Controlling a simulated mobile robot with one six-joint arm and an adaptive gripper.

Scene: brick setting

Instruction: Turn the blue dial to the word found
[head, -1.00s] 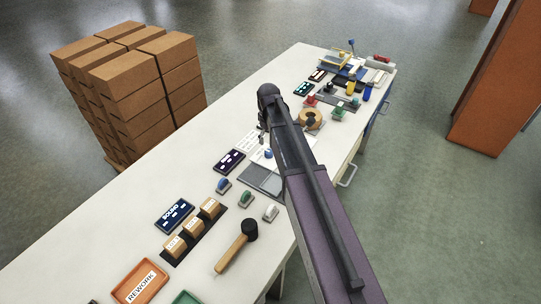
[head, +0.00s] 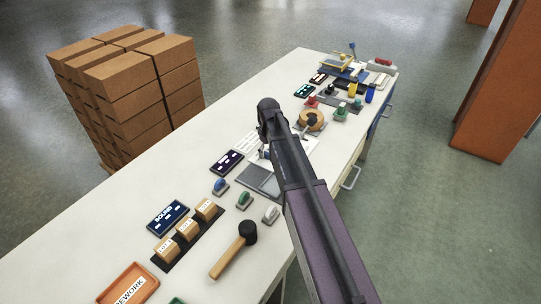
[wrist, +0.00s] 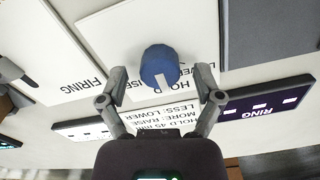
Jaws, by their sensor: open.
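The blue dial (wrist: 160,66), a round knob with a pale pointer mark on the side lower in the picture, shows in the wrist view. My gripper (wrist: 160,75) is open, with one finger at each side of the dial and a visible gap at both. In the head view my arm hides most of the dial and the fingers. A white card (wrist: 140,115) has upside-down lines about hold, raise and lower.
A dark purple sign (head: 227,162) lies near the plate; its wrist-view lettering (wrist: 255,108) reads "RING". Nearer lie several coloured knobs, a mallet (head: 234,250), a "BOUND" sign (head: 168,217) and boxes on a dark strip.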

